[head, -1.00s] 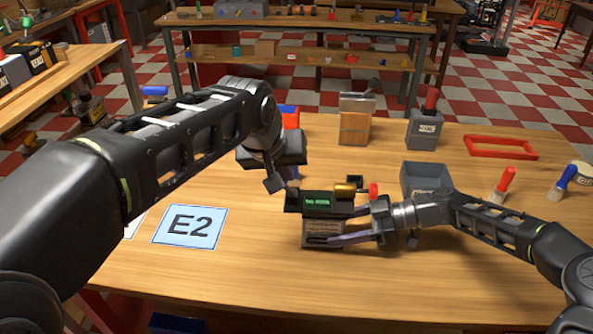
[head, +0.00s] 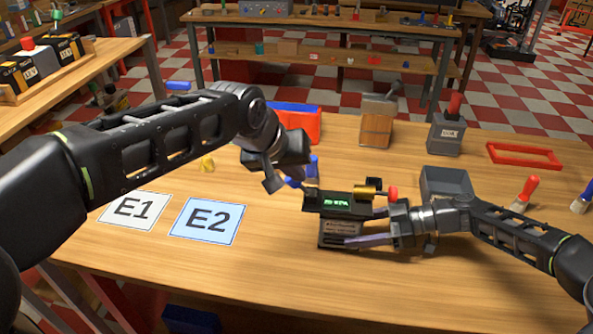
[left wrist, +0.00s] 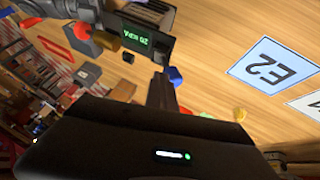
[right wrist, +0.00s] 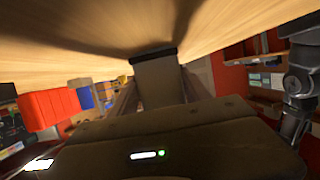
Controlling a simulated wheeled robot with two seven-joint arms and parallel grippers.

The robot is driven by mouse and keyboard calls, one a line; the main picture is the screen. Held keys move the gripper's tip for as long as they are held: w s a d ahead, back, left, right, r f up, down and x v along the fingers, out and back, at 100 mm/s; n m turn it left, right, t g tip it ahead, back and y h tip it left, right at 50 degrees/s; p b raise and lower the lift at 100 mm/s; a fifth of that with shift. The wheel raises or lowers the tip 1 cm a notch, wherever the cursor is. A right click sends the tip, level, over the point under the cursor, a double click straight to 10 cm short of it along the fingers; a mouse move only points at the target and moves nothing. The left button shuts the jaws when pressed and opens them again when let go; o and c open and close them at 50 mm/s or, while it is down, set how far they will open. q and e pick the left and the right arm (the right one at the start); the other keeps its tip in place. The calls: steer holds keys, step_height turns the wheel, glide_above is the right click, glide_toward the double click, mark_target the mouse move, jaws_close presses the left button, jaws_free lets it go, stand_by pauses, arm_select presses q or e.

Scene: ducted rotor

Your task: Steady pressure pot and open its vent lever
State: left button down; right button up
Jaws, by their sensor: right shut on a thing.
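The pressure pot (head: 341,230) is a grey block with a black top and a green-lit display (head: 337,204). It stands upright on the table. A gold cylinder (head: 368,191) and a red knob (head: 392,193) sit on its right end; I cannot tell which part is the vent lever.
Cards E1 (head: 134,209) and E2 (head: 207,221) lie left of the pot. Behind it stand an orange box with a blue top (head: 297,121), a wooden box (head: 377,125) and a grey box (head: 444,136). The front table is clear.

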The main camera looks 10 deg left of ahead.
arm_select(q)
steer(key=shift+f, duration=0.15)
steer(key=shift+d+f, duration=0.25)
steer(key=shift+d, duration=0.45)
steer(key=shift+d+r, duration=0.2)
steer(key=s+r, duration=0.6)
steer(key=r, duration=0.4)
steer(key=shift+a+r, duration=0.15)
steer(key=shift+a, duration=0.3)
arm_select(e)
steer(key=o, duration=1.3)
